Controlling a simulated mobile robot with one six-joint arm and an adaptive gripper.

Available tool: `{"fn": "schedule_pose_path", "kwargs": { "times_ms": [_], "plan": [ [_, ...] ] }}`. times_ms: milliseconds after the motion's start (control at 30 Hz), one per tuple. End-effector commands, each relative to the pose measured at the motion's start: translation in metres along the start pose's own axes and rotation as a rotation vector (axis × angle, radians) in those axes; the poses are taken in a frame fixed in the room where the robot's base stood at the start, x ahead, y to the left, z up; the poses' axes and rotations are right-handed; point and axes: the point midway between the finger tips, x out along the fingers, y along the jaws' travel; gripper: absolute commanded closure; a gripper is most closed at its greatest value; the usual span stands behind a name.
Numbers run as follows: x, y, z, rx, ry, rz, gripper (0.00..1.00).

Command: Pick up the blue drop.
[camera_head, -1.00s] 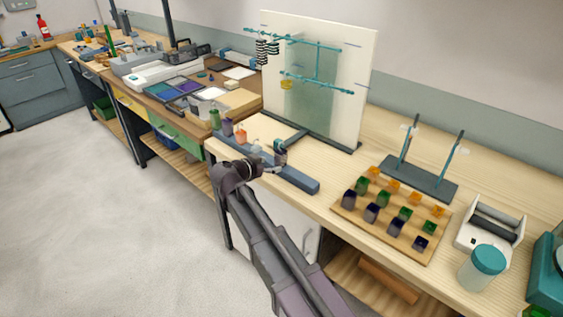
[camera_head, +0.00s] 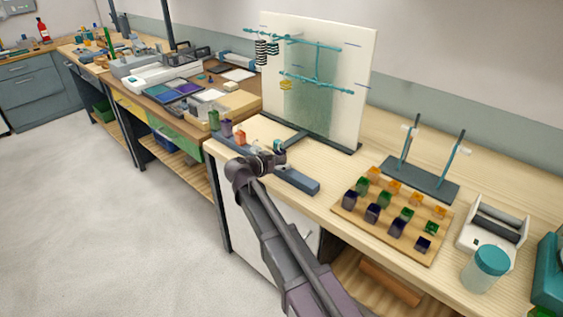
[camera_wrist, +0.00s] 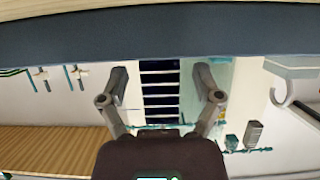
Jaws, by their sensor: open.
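A dark blue piece with pale cross stripes, which looks like the blue drop (camera_wrist: 160,92), shows in the middle of the wrist view, lined up between my two fingers. My gripper (camera_wrist: 161,84) is open, with a gap on each side of this piece. I cannot tell how deep it sits between the fingertips. In the head view my gripper (camera_head: 281,153) is at the dark blue-grey rail (camera_head: 299,181) near the bench's front edge. My wrist hides much of that spot.
Green (camera_head: 214,120), purple (camera_head: 226,128) and orange (camera_head: 239,137) pieces stand at the rail's left part. A white panel (camera_head: 352,60) with teal rods and hanging pieces stands behind. A board (camera_head: 347,217) with several coloured cubes is to the right.

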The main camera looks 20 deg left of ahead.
Motion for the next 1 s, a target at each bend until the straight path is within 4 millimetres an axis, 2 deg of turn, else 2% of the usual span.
{"fn": "schedule_pose_path", "kwargs": {
  "times_ms": [567,667,800,867,1000],
  "plan": [
    [0.0014,-0.0002,-0.0001,-0.001,0.0,0.0,0.17],
    [0.0013,-0.0002,-0.0001,-0.001,0.0,0.0,0.41],
    [0.0012,-0.0003,0.0,-0.001,0.0,-0.001,0.82],
    [0.0012,-0.0003,0.0,-0.001,0.0,-0.001,1.0],
    [0.0011,-0.0003,0.0,-0.001,0.0,-0.001,1.0]
  ]
}}
